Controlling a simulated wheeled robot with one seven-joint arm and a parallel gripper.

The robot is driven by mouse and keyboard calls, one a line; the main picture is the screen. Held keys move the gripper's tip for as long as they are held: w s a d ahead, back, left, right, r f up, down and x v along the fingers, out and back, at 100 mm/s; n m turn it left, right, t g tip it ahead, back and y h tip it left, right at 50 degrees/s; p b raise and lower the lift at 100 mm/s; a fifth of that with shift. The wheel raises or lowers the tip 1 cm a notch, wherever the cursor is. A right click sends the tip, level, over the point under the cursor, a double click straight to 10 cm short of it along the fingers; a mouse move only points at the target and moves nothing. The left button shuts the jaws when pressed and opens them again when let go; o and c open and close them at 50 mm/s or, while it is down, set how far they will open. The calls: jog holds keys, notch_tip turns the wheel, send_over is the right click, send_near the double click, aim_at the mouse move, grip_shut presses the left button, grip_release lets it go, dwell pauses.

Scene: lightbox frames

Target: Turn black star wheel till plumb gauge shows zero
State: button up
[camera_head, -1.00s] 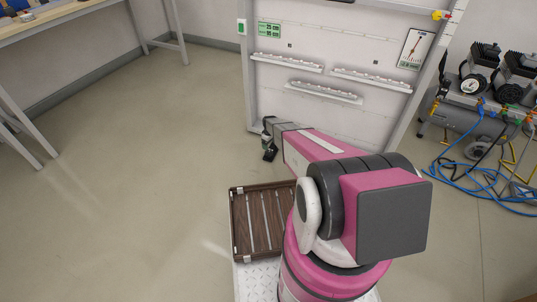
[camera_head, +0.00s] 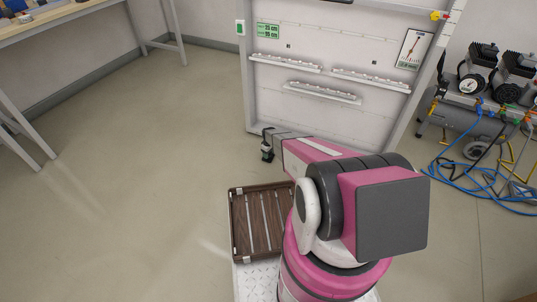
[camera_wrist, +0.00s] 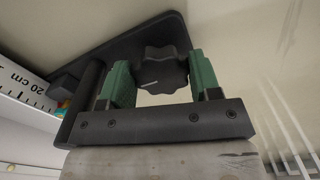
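The black star wheel (camera_wrist: 161,74) sits at a dark plate (camera_wrist: 115,48) in the wrist view, with a pale mark on its face. My gripper (camera_wrist: 160,82) has its two green fingers on opposite sides of the wheel, and they appear to touch its lobes. In the head view my gripper (camera_head: 267,148) is low by the left foot of the white board, and the wheel cannot be made out there. The plumb gauge (camera_head: 413,49) is at the board's upper right, with a red needle and a small readout below, too small to read surely.
The white upright board (camera_head: 330,118) carries several rails. A ruler (camera_wrist: 28,92) shows at left in the wrist view. A compressor with blue hoses (camera_head: 470,125) stands at right. A brown slatted tray (camera_head: 236,225) is beside my base. Floor at left is clear.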

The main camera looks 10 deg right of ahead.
jog(key=shift+m, duration=0.3)
jog(key=m, duration=0.5)
jog(key=shift+a+m, duration=0.15)
jog(key=shift+m, duration=0.15)
jog(key=m, duration=0.5)
jog(key=shift+a, duration=0.1)
jog(key=m, duration=0.6)
jog(key=shift+a+m, duration=0.15)
jog(key=shift+m, duration=0.15)
jog(key=m, duration=0.6)
jog(key=shift+w, duration=0.15)
jog(key=o, duration=0.9)
